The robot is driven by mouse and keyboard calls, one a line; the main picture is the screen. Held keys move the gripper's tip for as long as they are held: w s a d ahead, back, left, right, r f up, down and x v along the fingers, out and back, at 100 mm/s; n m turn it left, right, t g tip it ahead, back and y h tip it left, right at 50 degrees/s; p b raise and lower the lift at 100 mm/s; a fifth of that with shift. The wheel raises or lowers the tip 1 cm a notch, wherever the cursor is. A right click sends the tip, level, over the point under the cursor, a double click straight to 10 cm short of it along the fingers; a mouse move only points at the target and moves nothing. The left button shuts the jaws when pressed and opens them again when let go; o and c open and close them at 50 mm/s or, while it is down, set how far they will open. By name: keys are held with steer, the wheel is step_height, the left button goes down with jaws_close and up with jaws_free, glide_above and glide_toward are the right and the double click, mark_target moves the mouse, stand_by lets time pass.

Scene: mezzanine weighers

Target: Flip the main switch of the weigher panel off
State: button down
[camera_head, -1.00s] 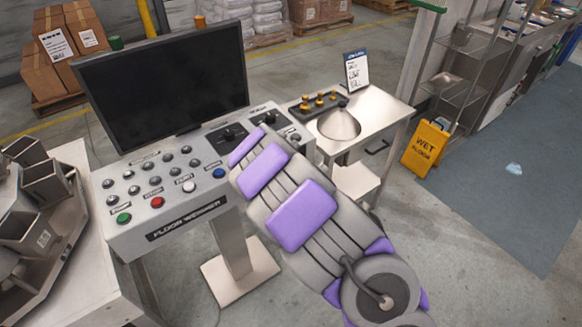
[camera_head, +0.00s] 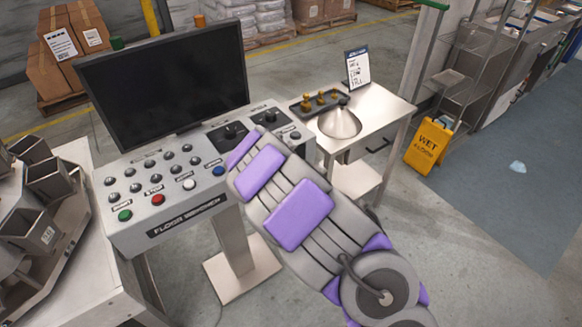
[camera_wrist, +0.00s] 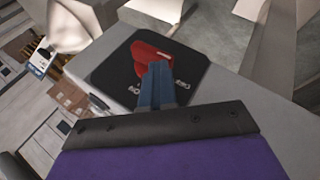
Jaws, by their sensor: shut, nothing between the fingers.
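The weigher panel (camera_head: 128,238) is a grey sloped console with several buttons and a "Floor Weigher" label on its front. In the wrist view, a red switch handle (camera_wrist: 150,58) sits on a black square plate (camera_wrist: 112,68) on a grey face. I take this to be the main switch; it does not show in the head view. My gripper (camera_wrist: 157,82) is shut and empty, its blue fingers pointing at the red handle and overlapping its lower part. I cannot tell whether they touch it.
A black monitor (camera_head: 165,85) stands behind the panel. Weigher hoppers (camera_head: 40,235) are at left.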

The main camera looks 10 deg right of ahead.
steer(key=shift+s+a+f, duration=0.1)
steer(key=shift+s+f, duration=0.25)
steer(key=shift+f, duration=0.3)
steer(key=a+p+v, duration=0.2)
steer(key=p+v, duration=0.2)
steer(key=v, duration=0.8)
steer(key=shift+w, duration=0.25)
steer(key=shift+r, duration=0.1)
